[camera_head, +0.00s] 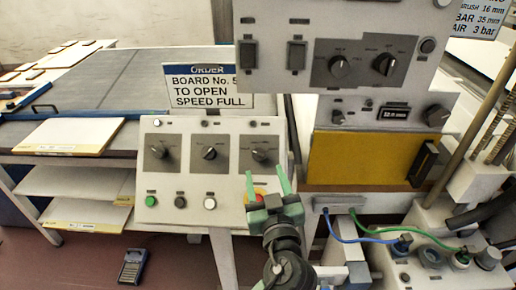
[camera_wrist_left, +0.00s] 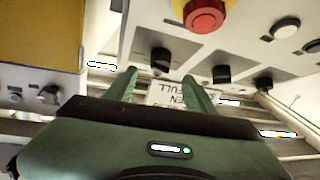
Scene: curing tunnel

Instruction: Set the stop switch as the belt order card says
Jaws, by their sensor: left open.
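The order card (camera_head: 208,90) stands above the sloped panel (camera_head: 192,218) in the head view and reads "BOARD No. 5", "TO OPEN", "SPEED FULL"; its right edge is cut off by an upper box. The panel has a left knob (camera_head: 158,150), a middle knob (camera_head: 209,152) and a right knob (camera_head: 259,154). Their labels are too small to read, so I cannot tell which is the stop switch. My left gripper (camera_head: 266,180) is open and empty in front of the panel's right part. Its fingers (camera_wrist_left: 160,76) point toward the card in the wrist view.
A red button (camera_wrist_left: 205,15) with a yellow collar is partly hidden behind my left gripper in the head view. Green, black and white buttons (camera_head: 180,202) line the lower panel. An upper box (camera_head: 265,75) with knobs overhangs at right. Hoses and boards flank the panel.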

